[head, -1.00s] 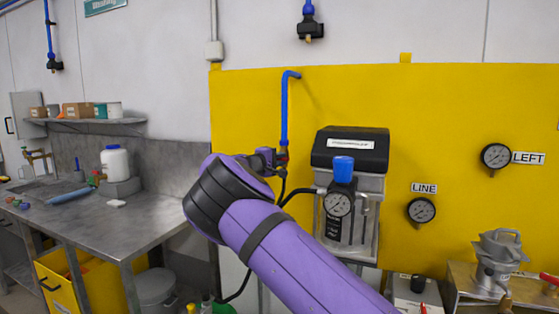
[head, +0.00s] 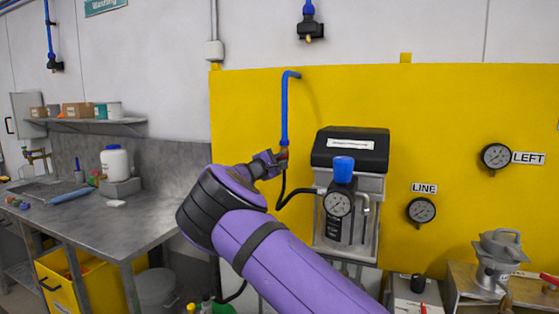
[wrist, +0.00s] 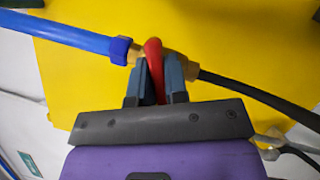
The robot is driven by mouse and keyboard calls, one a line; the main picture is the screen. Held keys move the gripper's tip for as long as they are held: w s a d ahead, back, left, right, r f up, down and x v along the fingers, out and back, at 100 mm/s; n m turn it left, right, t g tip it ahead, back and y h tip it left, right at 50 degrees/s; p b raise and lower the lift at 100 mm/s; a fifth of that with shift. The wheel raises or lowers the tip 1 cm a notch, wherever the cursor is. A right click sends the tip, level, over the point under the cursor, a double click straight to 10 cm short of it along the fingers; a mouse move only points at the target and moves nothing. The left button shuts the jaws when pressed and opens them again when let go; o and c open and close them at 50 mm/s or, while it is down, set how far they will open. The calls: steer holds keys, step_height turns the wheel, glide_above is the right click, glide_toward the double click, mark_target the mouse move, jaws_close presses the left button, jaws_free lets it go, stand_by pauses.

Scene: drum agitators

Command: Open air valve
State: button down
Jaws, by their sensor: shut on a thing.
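The air valve (wrist: 139,53) is a brass fitting between the blue pipe (wrist: 70,36) and a black hose (wrist: 245,91) in the wrist view. Its red handle (wrist: 154,58) sits between the two fingers of my gripper (wrist: 157,84), which is shut on it. In the head view my gripper (head: 277,160) is at the lower end of the blue pipe (head: 285,110), in front of the yellow panel. My arm hides part of the area below it, and the valve is small there.
The regulator unit with a blue knob (head: 344,168) and gauge stands just right of my gripper. Gauges marked LINE (head: 421,210) and LEFT (head: 495,157) are further right. A metal workbench (head: 95,228) stands at the left.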

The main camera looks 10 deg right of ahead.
steer(key=n+t, duration=0.1)
steer(key=n, duration=0.3)
steer(key=n+t, duration=0.2)
steer(key=n, duration=0.2)
steer(key=n+t+y, duration=0.1)
steer(key=n+t, duration=0.1)
steer(key=n, duration=0.2)
steer(key=n+t+y, duration=0.2)
steer(key=n, duration=0.3)
steer(key=shift+r, duration=0.15)
steer(key=c, duration=1.1)
jaws_free()
steer(key=shift+d, duration=0.1)
steer(key=shift+c, duration=0.2)
steer(key=v, duration=1.1)
